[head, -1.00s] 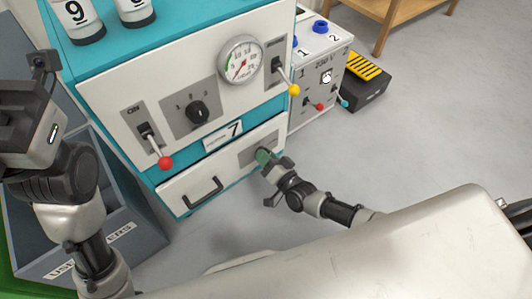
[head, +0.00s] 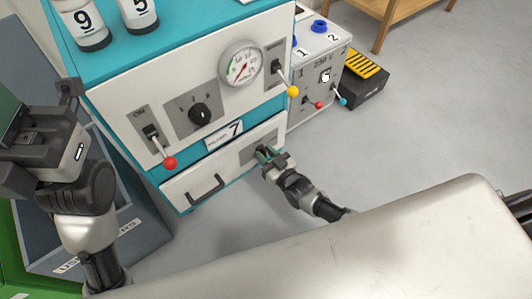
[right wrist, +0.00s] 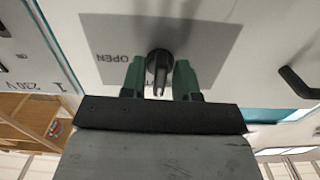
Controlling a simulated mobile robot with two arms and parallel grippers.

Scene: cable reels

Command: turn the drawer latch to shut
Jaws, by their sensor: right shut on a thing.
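The drawer latch (right wrist: 158,66) is a dark knob on a grey plate (right wrist: 105,35) with an upside-down OPEN label in the right wrist view. A second label below the knob is mostly hidden. My right gripper (right wrist: 160,80) has its green fingers on either side of the latch, shut on it. In the head view the right gripper (head: 266,154) covers most of the latch at the right end of the white drawer (head: 226,170). The drawer front looks flush with the cabinet. My left gripper (head: 35,150) is at the left edge, its fingertips not clearly shown.
Above the drawer, the panel has a red-tipped lever (head: 169,162), a dial knob (head: 200,114), a gauge (head: 241,63) and a yellow-tipped lever (head: 292,90). A grey bin (head: 120,240) stands at left. A 230 V box (head: 322,75) stands at right. Floor beyond the right arm is clear.

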